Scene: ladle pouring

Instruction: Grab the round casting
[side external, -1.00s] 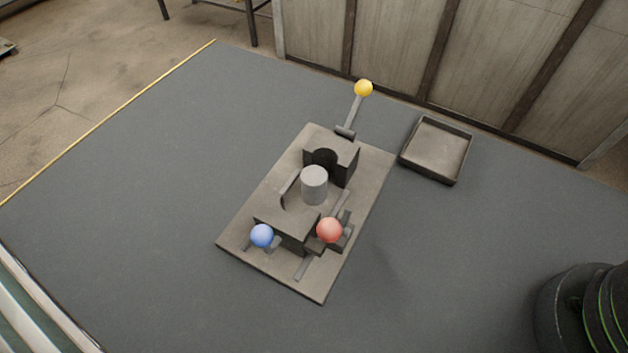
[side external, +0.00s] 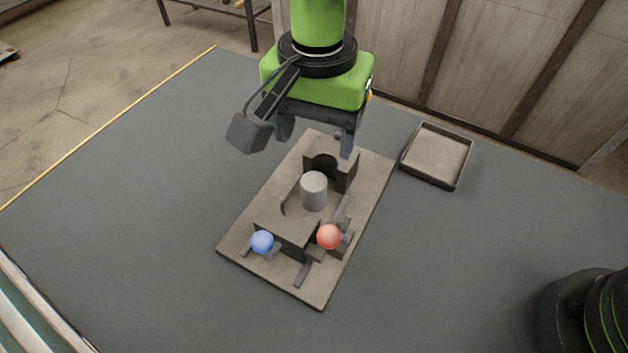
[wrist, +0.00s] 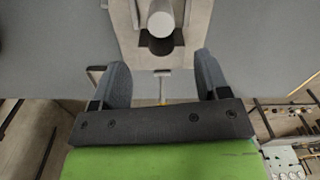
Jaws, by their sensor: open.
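The round casting is a light grey cylinder (side external: 314,190), standing upright in the middle of a dark fixture on a flat base plate (side external: 240,246). It also shows at the top of the wrist view (wrist: 160,18). My gripper (side external: 315,140) is open and empty. In the side view it hangs above the far end of the fixture, its fingers apart. In the wrist view its fingers (wrist: 162,75) point toward the casting and do not touch it. My gripper hides most of the yellow ball knob on the fixture's far handle.
A blue ball knob (side external: 262,242) and a red ball knob (side external: 329,236) stand at the fixture's near end. A dark block with a round notch (side external: 345,172) rises behind the casting. A shallow empty tray (side external: 462,160) lies to the right. The table (side external: 130,190) is clear at left.

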